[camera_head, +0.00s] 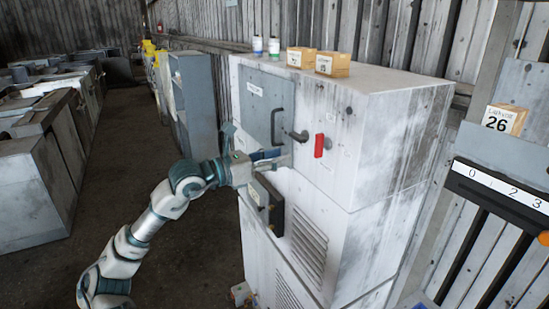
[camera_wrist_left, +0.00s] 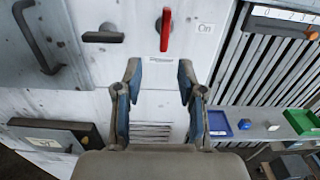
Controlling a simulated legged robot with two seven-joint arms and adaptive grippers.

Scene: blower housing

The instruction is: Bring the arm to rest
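My left arm (camera_head: 170,200) comes in from the left and reaches up to the front of a white, grime-streaked housing (camera_head: 350,190). My left gripper (camera_head: 276,158) is in front of the housing, below the grey door panel (camera_head: 262,98). In the left wrist view its two blue-lined fingers (camera_wrist_left: 159,85) stand apart with nothing between them. A red lever (camera_head: 319,146) is on the housing to the right of the gripper. In the left wrist view the red lever (camera_wrist_left: 165,30) points upright beside an "On" label, beyond the fingertips. My right gripper is not in view.
A dark lever (camera_head: 298,135) and a box with an open-looking cover (camera_head: 266,204) project from the housing near the gripper. Bottles and small boxes (camera_head: 332,64) stand on top. Blue and green trays (camera_wrist_left: 219,124) lie right. The floor left is clear.

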